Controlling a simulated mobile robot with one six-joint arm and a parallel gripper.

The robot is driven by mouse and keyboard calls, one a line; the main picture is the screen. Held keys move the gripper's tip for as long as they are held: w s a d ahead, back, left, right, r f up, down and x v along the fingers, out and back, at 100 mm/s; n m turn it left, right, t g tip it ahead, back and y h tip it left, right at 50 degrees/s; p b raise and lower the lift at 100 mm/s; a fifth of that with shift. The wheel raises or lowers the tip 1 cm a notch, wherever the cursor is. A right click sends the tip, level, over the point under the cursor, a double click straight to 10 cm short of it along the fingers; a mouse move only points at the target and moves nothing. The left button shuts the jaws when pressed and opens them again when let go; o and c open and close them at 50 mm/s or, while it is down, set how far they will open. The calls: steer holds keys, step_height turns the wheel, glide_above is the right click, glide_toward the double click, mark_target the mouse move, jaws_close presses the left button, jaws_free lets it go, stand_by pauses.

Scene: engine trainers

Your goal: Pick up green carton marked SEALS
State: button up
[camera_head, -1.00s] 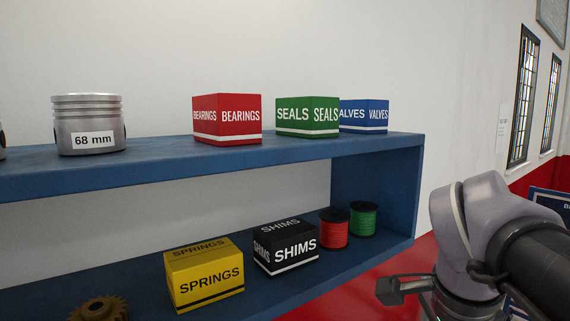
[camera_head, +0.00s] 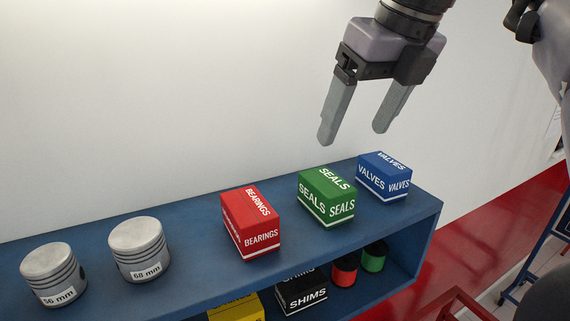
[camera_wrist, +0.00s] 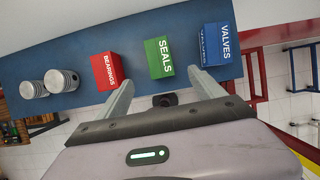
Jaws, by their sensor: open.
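The green carton marked SEALS (camera_head: 326,196) stands on the top of the blue shelf unit (camera_head: 190,232), between a red and a blue carton. My gripper (camera_head: 352,138) is open and empty, above the shelf top and apart from the green carton. In the wrist view the green carton (camera_wrist: 159,57) lies beyond the fingertips, roughly in line with the gap between the fingers of my gripper (camera_wrist: 158,78). Its top and two sides show in the head view.
The red BEARINGS carton (camera_head: 250,222) is left of the green one, and the blue VALVES carton (camera_head: 384,176) right. Pistons (camera_head: 139,247) stand further left. Black SHIMS carton (camera_head: 301,292) and spools (camera_head: 373,257) sit on the lower shelf. A white wall rises behind.

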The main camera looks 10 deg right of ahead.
mark_target(328, 182)
steer(key=x, duration=0.7)
steer(key=b+x, duration=0.1)
steer(key=x, duration=0.6)
steer(key=shift+a+b, duration=0.2)
steer(key=shift+b, duration=0.1)
steer(key=shift+w+f, duration=0.2)
steer(key=shift+w, duration=0.1)
steer(key=shift+s, duration=0.2)
steer(key=shift+w+f, duration=0.1)
steer(key=shift+f, duration=0.1)
jaws_close()
